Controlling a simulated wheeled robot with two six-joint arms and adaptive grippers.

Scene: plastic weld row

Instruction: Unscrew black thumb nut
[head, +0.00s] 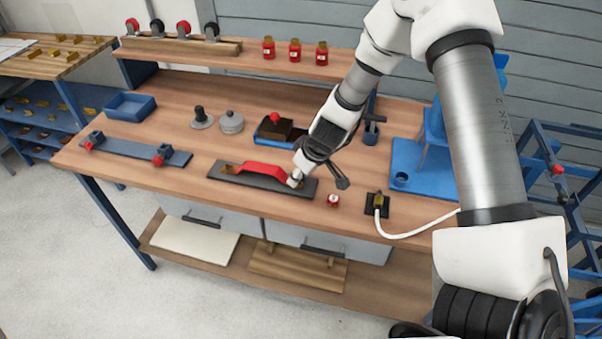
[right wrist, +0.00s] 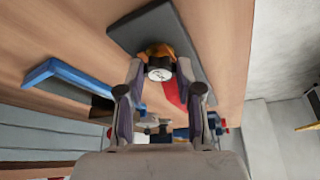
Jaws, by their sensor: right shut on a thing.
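A dark plate (head: 222,173) lies on the workbench near its front, with a red bar (head: 255,167) along it. An orange-brown block sits at each end of the bar. My right gripper (head: 296,180) reaches down to the bar's right end. In the right wrist view its two fingers (right wrist: 159,80) are closed on the sides of a small round piece with a pale face and dark rim, which I take for the black thumb nut (right wrist: 160,73). It sits against the orange-brown block (right wrist: 157,51). The fingers hide the nut's sides. My left gripper is not in view.
A blue tray (head: 271,137) with a dark block lies behind. A blue rail (head: 128,149) lies left. The front edge is close.

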